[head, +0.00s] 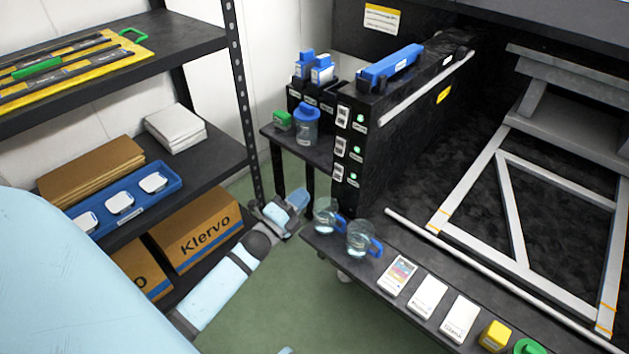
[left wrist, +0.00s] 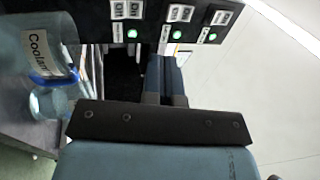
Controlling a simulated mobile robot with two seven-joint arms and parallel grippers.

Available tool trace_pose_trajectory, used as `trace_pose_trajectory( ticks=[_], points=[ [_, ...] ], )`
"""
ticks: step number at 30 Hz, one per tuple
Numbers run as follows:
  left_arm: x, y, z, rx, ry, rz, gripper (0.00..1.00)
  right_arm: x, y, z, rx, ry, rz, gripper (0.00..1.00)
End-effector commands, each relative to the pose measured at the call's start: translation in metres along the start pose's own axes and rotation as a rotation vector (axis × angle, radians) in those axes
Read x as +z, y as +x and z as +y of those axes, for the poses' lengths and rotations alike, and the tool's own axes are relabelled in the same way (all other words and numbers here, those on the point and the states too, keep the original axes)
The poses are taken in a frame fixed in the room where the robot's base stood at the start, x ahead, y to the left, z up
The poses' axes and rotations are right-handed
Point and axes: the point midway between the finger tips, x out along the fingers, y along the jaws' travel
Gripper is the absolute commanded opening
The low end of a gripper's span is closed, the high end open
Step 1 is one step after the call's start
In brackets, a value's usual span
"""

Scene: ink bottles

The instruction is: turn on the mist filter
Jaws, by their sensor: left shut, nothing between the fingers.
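A black machine panel (head: 343,195) carries a column of white switch plates, each with a lit green light: top (head: 360,118), middle (head: 355,150) and bottom (head: 351,176). The small labels are too small to read, so I cannot tell which one is the mist filter. My left gripper (head: 297,201) is shut and empty, in front and to the left of the panel, apart from it. In the left wrist view its fingers (left wrist: 166,62) point toward the panel, where the three green lights (left wrist: 177,34) show in a row. My right gripper is not in view.
Clear jugs with blue handles (head: 361,240) stand on the ledge close to my left gripper; one labelled Coolant (left wrist: 40,52) shows in the wrist view. A blue-lidded jar (head: 306,125) stands on a small shelf behind. A shelf with Klervo boxes (head: 197,233) is at left.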

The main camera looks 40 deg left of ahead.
Motion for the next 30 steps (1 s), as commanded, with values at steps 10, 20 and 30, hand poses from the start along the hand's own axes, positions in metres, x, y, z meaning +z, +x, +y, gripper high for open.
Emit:
trace_pose_trajectory(
  ticks=[10,20,30],
  points=[
    [0.0,-0.019,-0.005,-0.001,0.0,0.0,0.0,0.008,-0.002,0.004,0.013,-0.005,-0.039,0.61],
    [0.0,-0.019,-0.005,-0.001,0.0,0.0,0.0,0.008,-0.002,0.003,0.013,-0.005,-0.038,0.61],
    [-0.045,-0.024,-0.02,0.053,-0.278,0.007,0.0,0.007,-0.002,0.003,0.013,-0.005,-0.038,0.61]
  ],
)
